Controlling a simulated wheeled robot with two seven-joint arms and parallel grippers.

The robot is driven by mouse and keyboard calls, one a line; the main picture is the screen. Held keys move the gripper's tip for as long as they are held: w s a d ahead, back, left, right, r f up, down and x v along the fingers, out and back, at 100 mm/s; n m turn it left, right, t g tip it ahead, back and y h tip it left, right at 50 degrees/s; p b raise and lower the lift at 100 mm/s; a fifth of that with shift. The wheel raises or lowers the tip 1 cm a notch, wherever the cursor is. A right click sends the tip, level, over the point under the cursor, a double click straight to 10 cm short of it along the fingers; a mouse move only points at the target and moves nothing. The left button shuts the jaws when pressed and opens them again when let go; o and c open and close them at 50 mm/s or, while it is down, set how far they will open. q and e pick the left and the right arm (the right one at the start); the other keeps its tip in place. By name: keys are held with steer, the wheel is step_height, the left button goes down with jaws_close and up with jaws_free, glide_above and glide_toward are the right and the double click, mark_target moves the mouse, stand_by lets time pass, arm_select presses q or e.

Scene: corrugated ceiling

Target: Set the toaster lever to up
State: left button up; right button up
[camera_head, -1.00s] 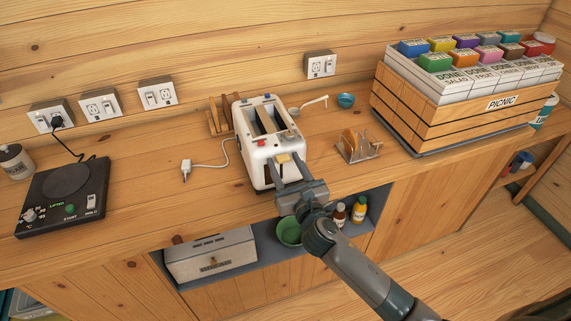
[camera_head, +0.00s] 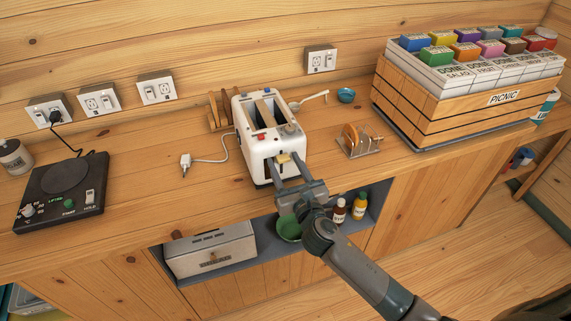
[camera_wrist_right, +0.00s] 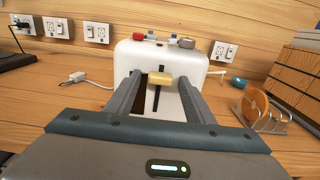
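The white toaster (camera_head: 259,153) stands on the wooden counter, with tan bread showing in its top slots. Its yellowish lever (camera_wrist_right: 160,80) is on the front face, high on a dark vertical slot that shows mostly below it. The lever also shows in the head view (camera_head: 284,158). My right gripper (camera_head: 287,163) is in front of the toaster. Its two fingers are apart, one on each side of the lever, with visible gaps in the wrist view. My left gripper is not in view.
A toast rack (camera_head: 358,143) and a picnic crate (camera_head: 440,118) stand to the right. A white plug and cord (camera_head: 208,160) and a black hot plate (camera_head: 62,192) lie to the left. Sliced bread or boards stand behind the toaster. An open shelf (camera_head: 265,248) is below the counter.

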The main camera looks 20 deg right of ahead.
steer(key=shift+s, duration=0.1)
steer(key=s+b, duration=0.4)
steer(key=s, duration=1.3)
steer(key=shift+d+b, duration=0.25)
steer(key=shift+b, duration=0.15)
steer(key=shift+f, duration=0.1)
